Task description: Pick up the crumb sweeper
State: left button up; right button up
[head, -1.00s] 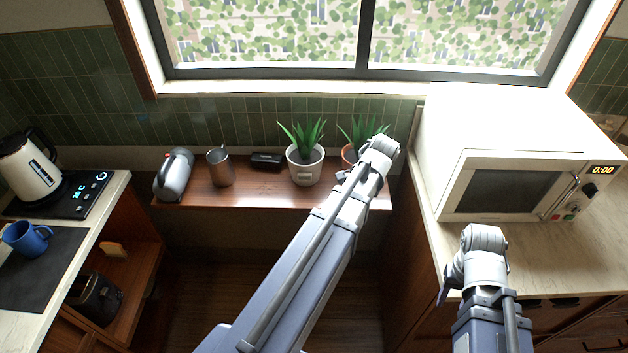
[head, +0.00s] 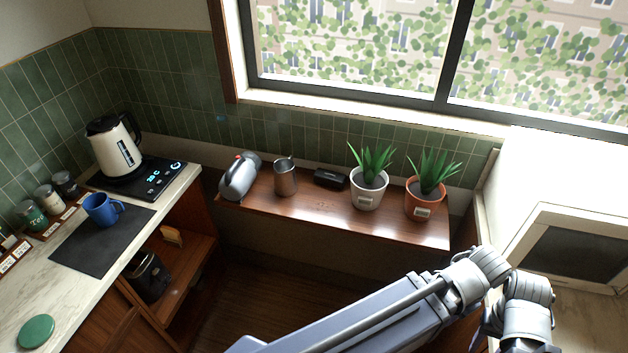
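A silver, rounded hand-held appliance with a dark handle and a small red part, which looks like the crumb sweeper (head: 240,178), lies at the left end of the brown wooden shelf (head: 310,209) under the window. My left gripper (head: 482,272) is at the lower right, beyond the shelf's right end and far from the sweeper. My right gripper (head: 526,312) is close beside it, near the microwave. The fingers of both are hidden or unclear, so I cannot tell whether they are open. Nothing touches the sweeper.
A metal cup (head: 285,178), a black case (head: 330,179), a white-potted plant (head: 368,190) and a terracotta-potted plant (head: 425,198) share the shelf. A left counter holds a kettle (head: 115,146) and blue mug (head: 102,209). A microwave (head: 575,245) stands right.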

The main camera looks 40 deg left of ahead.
aim_at(336, 179)
jog(key=u, duration=1.35)
jog(key=i+j, duration=0.1)
jog(key=i, duration=0.4)
